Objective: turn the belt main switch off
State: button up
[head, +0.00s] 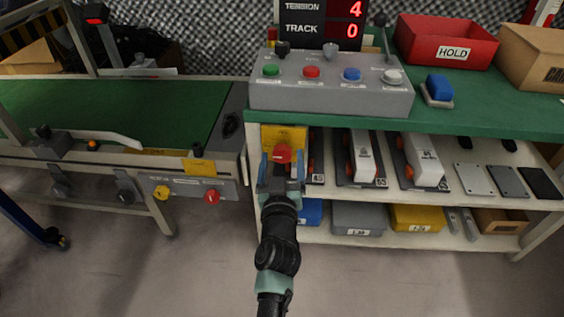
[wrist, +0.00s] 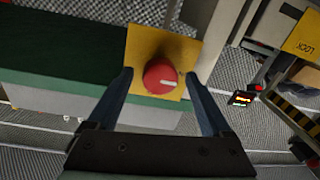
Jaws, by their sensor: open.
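A red round knob (head: 283,153) sits on a yellow plate (head: 298,133) at the left end of the bench front. In the wrist view, the red knob (wrist: 160,76) has a short white mark pointing right, on its yellow plate (wrist: 145,42). My gripper (head: 282,165) is open, with one finger on each side of this knob. In the wrist view, gaps show between both fingers and the knob. A second red knob (head: 211,197) with a white mark is on the conveyor's front panel, beside a yellow knob (head: 162,192). I cannot read which is the belt main switch.
A grey control box (head: 330,102) with several coloured buttons stands on the green bench (head: 490,115) above my gripper. Shelves below hold tools and bins. The green conveyor belt (head: 100,112) is at the left. Clear floor (head: 370,285) lies in front.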

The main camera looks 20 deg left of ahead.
jog(key=shift+c, duration=0.3)
grip_shut()
jog(key=shift+m, duration=0.4)
jog(key=m, duration=0.3)
jog(key=shift+m, duration=0.4)
jog(key=m, duration=0.4)
jog(key=shift+m, duration=0.3)
jog(key=m, duration=0.4)
jog(key=shift+a+m+t, duration=0.1)
jog(key=shift+m+t, duration=0.3)
jog(key=m+p, duration=0.1)
jog(key=m, duration=0.3)
jog(key=shift+f+h, duration=0.1)
jog(key=shift+h, duration=0.2)
jog(key=shift+m, duration=0.4)
